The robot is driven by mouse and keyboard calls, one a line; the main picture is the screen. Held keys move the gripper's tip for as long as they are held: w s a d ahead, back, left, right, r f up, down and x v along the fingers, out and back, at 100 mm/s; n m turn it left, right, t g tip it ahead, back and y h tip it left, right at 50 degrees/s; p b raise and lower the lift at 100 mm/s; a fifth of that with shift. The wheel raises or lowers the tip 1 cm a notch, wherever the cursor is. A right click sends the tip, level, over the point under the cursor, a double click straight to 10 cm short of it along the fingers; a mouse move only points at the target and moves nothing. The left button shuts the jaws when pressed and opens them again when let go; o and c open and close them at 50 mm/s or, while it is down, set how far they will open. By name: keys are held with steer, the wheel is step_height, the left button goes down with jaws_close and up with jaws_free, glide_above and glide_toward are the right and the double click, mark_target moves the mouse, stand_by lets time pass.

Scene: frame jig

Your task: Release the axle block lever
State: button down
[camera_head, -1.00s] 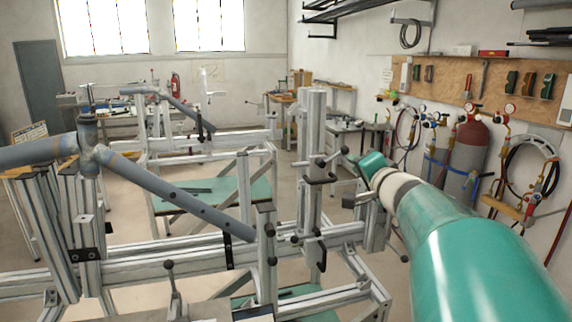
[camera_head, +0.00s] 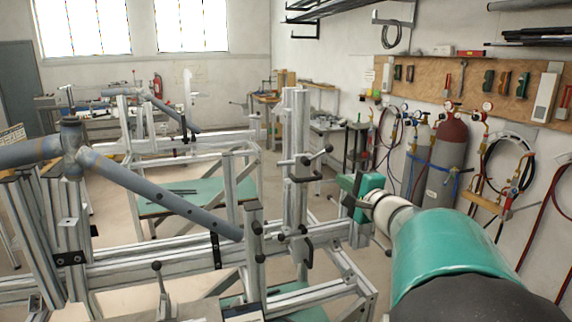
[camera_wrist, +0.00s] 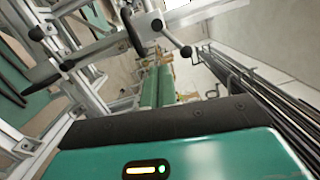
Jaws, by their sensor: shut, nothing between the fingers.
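The frame jig has an upright aluminium post (camera_head: 297,135). A lever with dark ball knobs (camera_head: 319,155) sticks out from the post's right side, with black handles (camera_head: 305,178) below it. In the wrist view a lever with dark ball knobs (camera_wrist: 172,36) is just beyond my fingers. I cannot tell surely which handle is the axle block lever. My gripper (camera_head: 349,192) is to the right of the post, apart from the lever in the head view. Its two green fingers (camera_wrist: 157,72) are together and empty in the wrist view.
A grey tube frame (camera_head: 150,190) lies across the jig at left. Another clamp lever (camera_head: 159,280) stands at the front. Gas cylinders (camera_head: 447,155) and hoses stand by the right wall. Open floor shows between the jig and that wall.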

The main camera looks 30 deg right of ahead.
step_height(320, 180, down, 4)
steer(key=s+d+m+t, duration=0.2)
steer(key=m, duration=0.6)
steer(key=m+t, duration=0.1)
steer(key=m, duration=0.1)
glide_toward(317, 155)
steer(key=w+d+f, duration=0.2)
steer(key=w+d, duration=0.2)
steer(key=w+r, duration=0.1)
steer(key=w+a+r, duration=0.1)
steer(key=r, duration=0.1)
steer(key=shift+a+y, duration=0.1)
steer(key=shift+y, duration=0.2)
steer(key=shift+r+n+y, duration=0.35)
steer(key=shift+n+y, duration=0.05)
steer(key=shift+n, duration=0.4)
